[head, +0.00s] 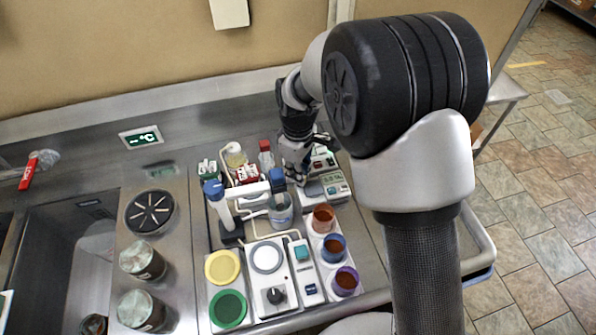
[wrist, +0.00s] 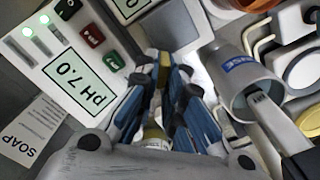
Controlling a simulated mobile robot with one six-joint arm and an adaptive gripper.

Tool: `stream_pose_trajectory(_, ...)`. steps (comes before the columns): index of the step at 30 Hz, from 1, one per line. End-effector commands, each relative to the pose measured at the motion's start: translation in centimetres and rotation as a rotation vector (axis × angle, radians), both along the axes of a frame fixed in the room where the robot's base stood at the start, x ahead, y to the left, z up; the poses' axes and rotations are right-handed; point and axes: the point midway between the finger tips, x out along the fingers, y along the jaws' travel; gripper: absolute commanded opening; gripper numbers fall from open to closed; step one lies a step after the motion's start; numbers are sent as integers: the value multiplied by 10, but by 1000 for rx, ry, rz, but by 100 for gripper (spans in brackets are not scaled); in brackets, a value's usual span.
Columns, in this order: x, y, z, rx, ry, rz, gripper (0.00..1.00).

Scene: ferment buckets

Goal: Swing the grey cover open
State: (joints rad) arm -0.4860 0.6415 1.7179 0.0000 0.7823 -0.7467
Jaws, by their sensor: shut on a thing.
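The grey cover (wrist: 172,26) shows in the wrist view as a plain grey panel beside a display, just beyond my fingertips. In the head view it seems to be the grey left part (head: 311,190) of a small white instrument, lying flat. My gripper (wrist: 165,66) has its blue-padded fingers shut at the cover's near edge, with a narrow yellowish piece between the tips. Exactly how they grip it is partly hidden. In the head view my gripper (head: 299,178) is low behind the cover, and my wrist hides part of the instruments there.
A white pH meter (wrist: 78,55) with lit green lamps stands close on the left in the wrist view. A grey cup (wrist: 240,78) is close on the right. A row of coloured cups (head: 334,247), a blue-topped stand (head: 222,205) and a knob unit (head: 273,296) crowd the counter.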

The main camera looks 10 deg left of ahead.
Motion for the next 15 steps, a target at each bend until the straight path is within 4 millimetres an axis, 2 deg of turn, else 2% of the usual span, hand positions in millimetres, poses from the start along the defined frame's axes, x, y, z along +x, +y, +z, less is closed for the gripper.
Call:
stream_pose_trajectory(8, 1, 0, 1, 0, 0, -75, 0)
stream_pose_trajectory(15, 2, -1, 1, -1, 1, -249, 0)
